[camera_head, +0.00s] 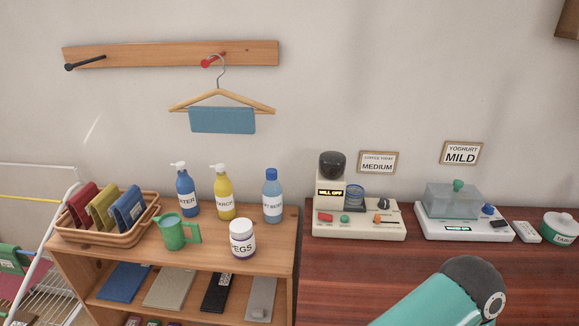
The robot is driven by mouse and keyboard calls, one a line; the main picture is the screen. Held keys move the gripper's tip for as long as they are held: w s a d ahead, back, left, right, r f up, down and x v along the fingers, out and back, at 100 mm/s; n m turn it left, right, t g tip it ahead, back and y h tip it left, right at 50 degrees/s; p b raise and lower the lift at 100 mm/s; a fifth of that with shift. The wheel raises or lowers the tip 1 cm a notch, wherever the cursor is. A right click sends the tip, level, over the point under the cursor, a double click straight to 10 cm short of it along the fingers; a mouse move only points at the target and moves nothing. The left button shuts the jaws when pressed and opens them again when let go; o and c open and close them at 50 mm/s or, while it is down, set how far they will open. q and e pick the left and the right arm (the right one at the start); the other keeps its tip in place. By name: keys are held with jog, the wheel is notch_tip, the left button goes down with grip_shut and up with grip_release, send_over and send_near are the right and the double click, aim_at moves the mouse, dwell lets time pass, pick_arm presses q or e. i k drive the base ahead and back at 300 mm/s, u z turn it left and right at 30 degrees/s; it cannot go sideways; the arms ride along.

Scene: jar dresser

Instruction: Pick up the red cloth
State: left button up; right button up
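A folded red cloth (83,204) stands at the left end of a tan basket (120,239) on top of the wooden shelf unit. A yellow-green cloth (104,207) and a blue cloth (129,208) stand to its right in the same basket. The lower part of the red cloth is hidden by the basket's rim. Neither of my grippers shows. A teal and dark grey link of my arm is at the bottom right, well away from the basket.
A green watering can (178,232), a PEGS jar (242,239) and several bottles stand right of the basket. A white drying rack (40,195) is close on the left. A hanger (221,98) with a blue cloth hangs above. Machines stand on the right counter (350,265).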

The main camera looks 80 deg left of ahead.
aim_at(77, 205)
jog(key=i, duration=0.2)
jog(key=u, duration=3)
jog(key=i, duration=0.3)
jog(key=u, duration=1.7)
jog(key=k, duration=0.65)
jog(key=u, duration=0.45)
jog(key=i, duration=1.65)
jog(key=z, duration=0.4)
